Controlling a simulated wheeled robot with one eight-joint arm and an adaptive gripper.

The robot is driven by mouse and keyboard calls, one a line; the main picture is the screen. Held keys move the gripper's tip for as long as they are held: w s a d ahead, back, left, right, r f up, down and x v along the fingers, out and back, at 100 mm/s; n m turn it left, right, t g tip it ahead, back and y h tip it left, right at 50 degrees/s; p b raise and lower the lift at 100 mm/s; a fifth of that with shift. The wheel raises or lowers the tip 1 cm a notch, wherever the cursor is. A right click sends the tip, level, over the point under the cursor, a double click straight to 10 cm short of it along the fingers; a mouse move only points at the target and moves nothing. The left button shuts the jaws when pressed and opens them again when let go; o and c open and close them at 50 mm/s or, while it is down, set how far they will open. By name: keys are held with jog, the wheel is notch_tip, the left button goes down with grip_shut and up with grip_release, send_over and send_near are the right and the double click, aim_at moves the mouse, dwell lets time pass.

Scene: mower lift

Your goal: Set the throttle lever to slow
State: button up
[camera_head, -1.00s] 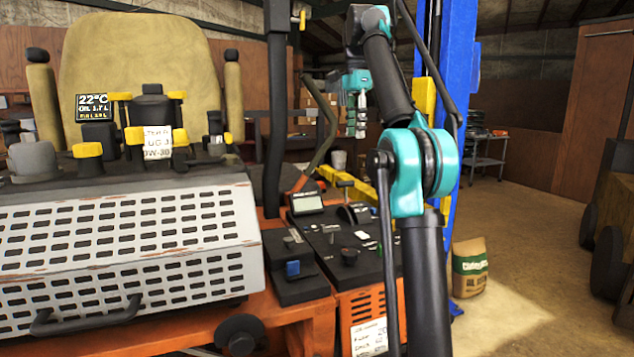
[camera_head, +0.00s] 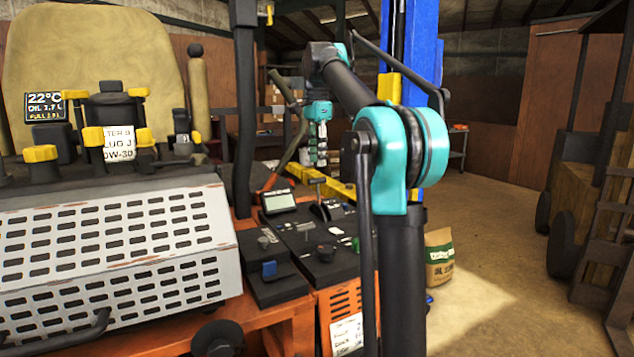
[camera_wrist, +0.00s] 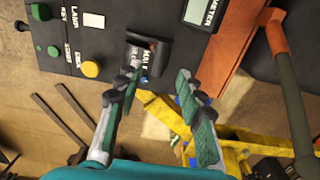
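The dark control console (camera_head: 290,275) stands right of the perforated grey panel in the head view. A small lever with a T-shaped top (camera_head: 318,183) rises from a dark curved housing (camera_head: 327,209) near its back edge; it may be the throttle lever. In the wrist view a black lever in a slotted housing (camera_wrist: 148,50) sits at the console's edge, beside a partly legible white label. My gripper (camera_head: 319,157) hangs above the back of the console, fingers down. In the wrist view my gripper (camera_wrist: 160,95) is open and empty, its fingers apart and clear of the lever.
The console also carries a display (camera_head: 279,200), a blue knob (camera_head: 269,269) and, in the wrist view, a yellow button (camera_wrist: 91,69) and a green button (camera_wrist: 53,51). An orange bar (camera_wrist: 225,60) and yellow lift parts (camera_wrist: 165,110) lie close by. A sack (camera_head: 440,257) stands on open floor.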

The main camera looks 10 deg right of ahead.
aim_at(317, 180)
notch_tip(317, 180, down, 8)
jog(key=shift+f, duration=0.1)
jog(key=shift+c, duration=0.5)
grip_shut()
